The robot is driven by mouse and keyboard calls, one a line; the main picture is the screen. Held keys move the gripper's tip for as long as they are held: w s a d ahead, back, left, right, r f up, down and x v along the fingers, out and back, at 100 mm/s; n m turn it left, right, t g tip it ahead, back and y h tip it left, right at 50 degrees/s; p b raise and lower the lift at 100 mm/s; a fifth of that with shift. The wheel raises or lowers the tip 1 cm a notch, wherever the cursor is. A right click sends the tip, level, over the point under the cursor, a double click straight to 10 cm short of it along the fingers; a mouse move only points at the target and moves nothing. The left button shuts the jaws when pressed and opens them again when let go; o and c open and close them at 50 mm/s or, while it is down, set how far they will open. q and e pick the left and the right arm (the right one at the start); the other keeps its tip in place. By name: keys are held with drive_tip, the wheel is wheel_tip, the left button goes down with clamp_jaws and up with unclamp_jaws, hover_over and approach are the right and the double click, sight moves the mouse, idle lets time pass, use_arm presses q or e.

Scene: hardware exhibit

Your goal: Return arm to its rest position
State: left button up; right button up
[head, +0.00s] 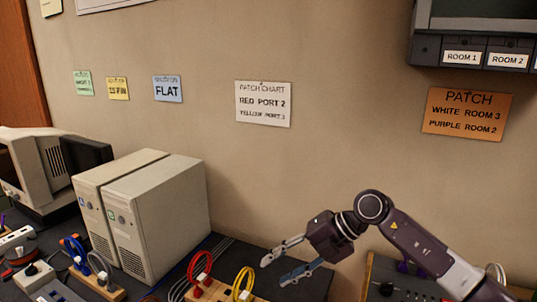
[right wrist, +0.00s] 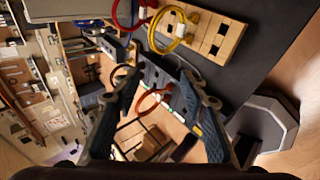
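My right arm (head: 420,245) comes in from the lower right of the head view and bends at a raised elbow. Its gripper (head: 273,272) points left, over the dark tabletop near the yellow cable. The two fingers are spread apart with nothing between them. In the right wrist view the open fingers (right wrist: 158,75) also stand apart, with the area beyond the table's edge seen between them. My left arm and gripper are not in view.
A wooden port block with a red cable (head: 200,270) and a yellow cable (head: 243,282) lies near the gripper's fingers. Two beige computer towers (head: 165,215) stand to the left. A board with dark parts (head: 400,280) lies under the arm. A patch chart (head: 263,103) hangs behind.

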drive_tip(key=s+a+r+m+t+y, duration=0.3)
drive_tip(key=a+r+m+t+y, duration=0.3)
drive_tip(key=a+r+y, duration=0.5)
drive_tip(key=w+d+m+t+h, duration=0.3)
drive_tip(key=d+m+t+h, duration=0.4)
drive_tip(key=d+m+t, duration=0.3)
drive_tip(key=s+d+f+m+g+h, duration=0.1)
drive_tip(key=s+d+f+m+h, duration=0.3)
drive_tip(key=d+f+m+h, duration=1)
drive_tip(key=s+d+f+m+g, duration=0.1)
drive_tip(key=s+d+f+g, duration=0.3)
drive_tip(key=s+f+g, duration=0.8)
drive_tip(key=s+f+y, duration=0.1)
drive_tip(key=s+f, duration=0.4)
drive_tip(key=s, duration=0.4)
drive_tip(key=s+f, duration=0.5)
drive_tip(key=s, duration=0.4)
wheel_tip(320, 180, down, 26)
drive_tip(key=s+g, duration=0.2)
drive_tip(key=s+d+f+g, duration=0.1)
drive_tip(key=s+d+f, duration=0.2)
drive_tip(key=s+f, duration=1.2)
drive_tip(key=shift+s+d+f, duration=0.15)
drive_tip(key=shift+s, duration=0.7)
